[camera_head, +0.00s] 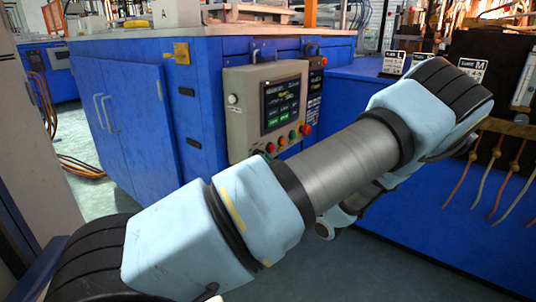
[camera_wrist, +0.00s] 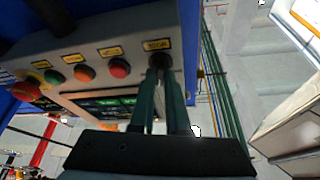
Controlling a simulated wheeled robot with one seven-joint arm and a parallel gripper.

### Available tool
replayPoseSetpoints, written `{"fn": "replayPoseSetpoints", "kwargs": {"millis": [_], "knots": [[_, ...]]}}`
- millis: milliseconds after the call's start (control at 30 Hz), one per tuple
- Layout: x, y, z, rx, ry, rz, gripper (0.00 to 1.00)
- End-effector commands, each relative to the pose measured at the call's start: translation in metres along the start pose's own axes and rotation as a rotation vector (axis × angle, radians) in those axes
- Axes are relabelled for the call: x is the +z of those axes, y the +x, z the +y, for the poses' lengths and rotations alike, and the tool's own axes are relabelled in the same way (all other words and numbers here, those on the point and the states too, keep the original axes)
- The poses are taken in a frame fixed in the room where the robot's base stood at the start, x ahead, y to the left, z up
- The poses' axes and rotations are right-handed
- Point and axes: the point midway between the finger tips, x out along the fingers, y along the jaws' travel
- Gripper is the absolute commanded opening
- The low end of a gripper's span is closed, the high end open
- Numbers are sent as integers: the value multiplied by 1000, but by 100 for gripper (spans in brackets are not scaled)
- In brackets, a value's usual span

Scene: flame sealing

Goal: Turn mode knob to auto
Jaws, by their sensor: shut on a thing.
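The black mode knob (camera_wrist: 160,61) is at the right end of a row of controls on the grey control panel (camera_wrist: 110,35) in the wrist view. A small yellow label is beside it, too blurred to read. My gripper (camera_wrist: 163,78) has its two dark green fingers closed around the knob, one on each side. The fingers partly cover the knob, and I cannot tell which setting it points to. In the head view, the control panel (camera_head: 237,110) is on the blue cabinet, and my arm hides most of the gripper and the knob.
Beside the knob are a red button (camera_wrist: 120,68), an orange-red button (camera_wrist: 85,73), a green button (camera_wrist: 53,77) and a larger red one (camera_wrist: 25,92). A lit screen (camera_head: 281,103) is on the panel. Blue cabinets (camera_head: 125,110) stand around it; cables hang at the right.

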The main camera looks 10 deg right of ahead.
Motion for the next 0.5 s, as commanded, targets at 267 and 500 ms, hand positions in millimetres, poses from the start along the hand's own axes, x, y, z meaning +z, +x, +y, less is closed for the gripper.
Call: {"fn": "replayPoseSetpoints", "kwargs": {"millis": [267,500], "knots": [[-4,2,-3,92,220,-2,0],[-3,2,-3,153,367,-2,0]]}}
